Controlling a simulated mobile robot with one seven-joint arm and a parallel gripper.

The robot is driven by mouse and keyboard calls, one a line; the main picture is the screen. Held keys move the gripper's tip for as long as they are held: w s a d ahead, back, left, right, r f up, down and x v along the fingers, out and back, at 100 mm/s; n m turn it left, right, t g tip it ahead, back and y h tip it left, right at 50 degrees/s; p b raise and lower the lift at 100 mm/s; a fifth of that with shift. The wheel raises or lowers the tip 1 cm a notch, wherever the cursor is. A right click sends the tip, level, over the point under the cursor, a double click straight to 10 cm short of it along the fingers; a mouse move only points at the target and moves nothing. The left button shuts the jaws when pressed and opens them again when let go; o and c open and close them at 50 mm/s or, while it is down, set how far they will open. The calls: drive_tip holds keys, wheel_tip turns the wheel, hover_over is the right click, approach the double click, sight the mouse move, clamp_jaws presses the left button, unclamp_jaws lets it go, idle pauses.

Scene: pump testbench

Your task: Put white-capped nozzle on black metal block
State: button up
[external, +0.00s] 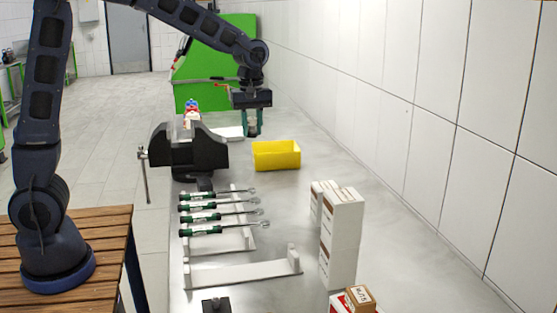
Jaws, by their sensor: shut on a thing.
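My gripper (252,123) points down above the far part of the bench, behind and to the left of the yellow bin. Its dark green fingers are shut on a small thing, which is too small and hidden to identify. I cannot make out a white-capped nozzle anywhere in the external view. A small black block (215,305) sits at the near edge of the bench, cut off by the frame. It is far from my gripper. A large black vise (188,150) stands at the bench's left edge, left of and nearer than my gripper.
A yellow bin (276,155) stands close to my gripper. Several green-handled tools (212,217) lie on a white rack (240,275). Tall white boxes (341,238) and a small brown box (360,298) stand at right. A colourful item (192,110) is behind the vise.

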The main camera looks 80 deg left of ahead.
wheel_tip(320, 180, up, 2)
hover_over(204, 181)
drive_tip(key=shift+m, duration=0.3)
wheel_tip(204, 181, down, 20)
drive_tip(key=shift+r, duration=0.2)
drive_tip(key=shift+f, duration=0.1)
drive_tip(key=o, duration=1)
